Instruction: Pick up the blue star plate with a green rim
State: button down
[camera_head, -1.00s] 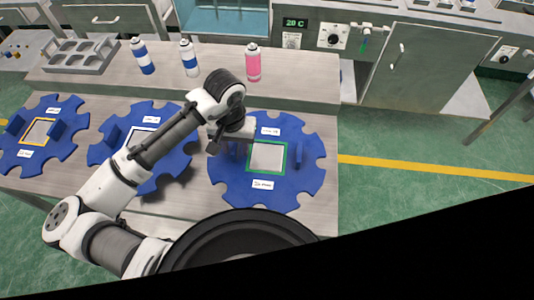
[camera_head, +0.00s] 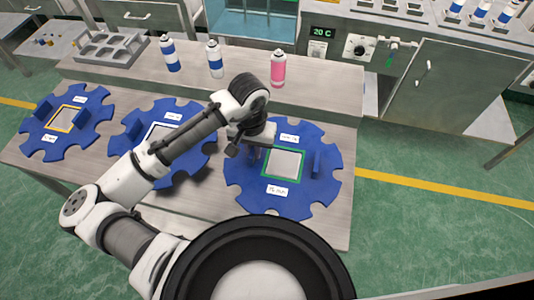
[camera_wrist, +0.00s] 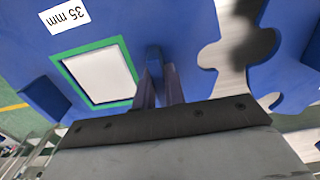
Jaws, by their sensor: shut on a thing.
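The blue star plate with a green rim (camera_head: 307,191) is the rightmost of several plates on the bench. It has a green-edged square (camera_head: 266,176) around a pale middle, white labels and two upright blue handles. In the wrist view the plate (camera_wrist: 200,25) shows close up with a "35 mm" label. My gripper (camera_head: 252,156) is at the plate's left handle. In the wrist view my gripper (camera_wrist: 158,85) is shut on that handle, with a finger on either side. I cannot tell whether the plate is clear of the bench.
A blue plate with a white-edged square (camera_head: 197,160) lies close on the left, partly behind my arm. A yellow-edged plate (camera_head: 88,135) is farther left. Blue-white bottles (camera_head: 170,56) (camera_head: 215,62), a pink bottle (camera_head: 278,70) and a grey rack (camera_head: 112,47) stand on the shelf behind.

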notch_tip(320, 180, up, 19)
jog(key=b, duration=0.1)
notch_tip(320, 180, down, 4)
jog(key=b, duration=0.5)
jog(key=shift+a, duration=0.1)
